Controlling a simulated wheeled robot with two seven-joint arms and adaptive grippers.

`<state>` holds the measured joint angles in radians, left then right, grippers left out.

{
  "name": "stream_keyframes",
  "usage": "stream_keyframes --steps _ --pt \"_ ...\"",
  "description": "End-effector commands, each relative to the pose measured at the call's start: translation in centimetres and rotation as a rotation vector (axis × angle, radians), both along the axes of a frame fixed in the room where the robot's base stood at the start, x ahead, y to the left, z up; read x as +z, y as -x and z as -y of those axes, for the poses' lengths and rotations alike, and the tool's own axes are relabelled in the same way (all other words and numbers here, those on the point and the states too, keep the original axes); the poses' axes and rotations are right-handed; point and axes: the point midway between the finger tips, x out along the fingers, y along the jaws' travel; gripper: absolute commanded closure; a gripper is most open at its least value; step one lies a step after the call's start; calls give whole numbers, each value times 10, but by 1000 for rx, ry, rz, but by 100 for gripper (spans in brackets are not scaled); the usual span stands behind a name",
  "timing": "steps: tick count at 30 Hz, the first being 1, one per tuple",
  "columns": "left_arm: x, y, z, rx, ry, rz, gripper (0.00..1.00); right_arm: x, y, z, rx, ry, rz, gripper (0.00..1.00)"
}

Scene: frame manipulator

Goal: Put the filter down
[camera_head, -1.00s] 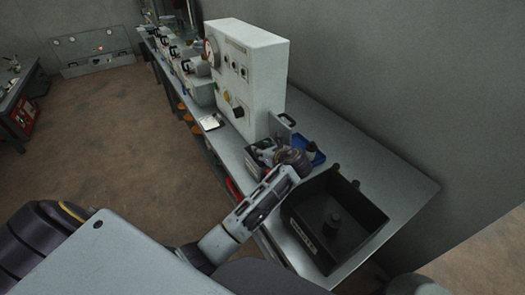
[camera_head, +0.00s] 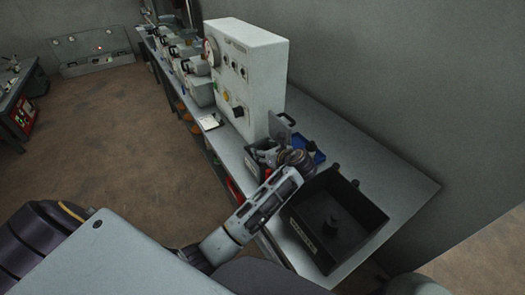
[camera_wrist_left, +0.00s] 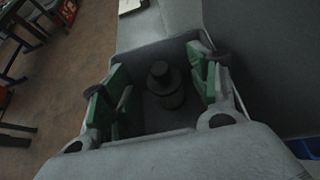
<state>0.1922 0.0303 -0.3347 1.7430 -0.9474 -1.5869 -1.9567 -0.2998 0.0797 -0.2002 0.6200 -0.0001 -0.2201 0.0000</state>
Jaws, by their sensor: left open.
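In the left wrist view a dark stepped cylinder, which looks like the filter (camera_wrist_left: 165,90), stands upright in a grey-walled space. My left gripper (camera_wrist_left: 157,97) is open, with its green-padded fingers on either side of the cylinder and gaps showing between. In the head view the left gripper (camera_head: 262,153) is over the bench beside the white machine, partly hidden by its own wrist. The filter between the fingers cannot be made out there. My right gripper is not in view.
A black open tray (camera_head: 365,212) with a dark round piece inside stands at the bench's near end. A blue tray (camera_head: 318,157) lies behind my left wrist. The white machine (camera_head: 247,65) rises beyond the gripper. Bare bench (camera_head: 400,190) lies right of the black tray.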

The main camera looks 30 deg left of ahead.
Motion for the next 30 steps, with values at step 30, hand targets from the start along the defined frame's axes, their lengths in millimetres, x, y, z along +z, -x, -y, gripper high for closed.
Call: stream_keyframes --steps 30 --pt "26 24 41 1 0 0 40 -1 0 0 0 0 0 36"
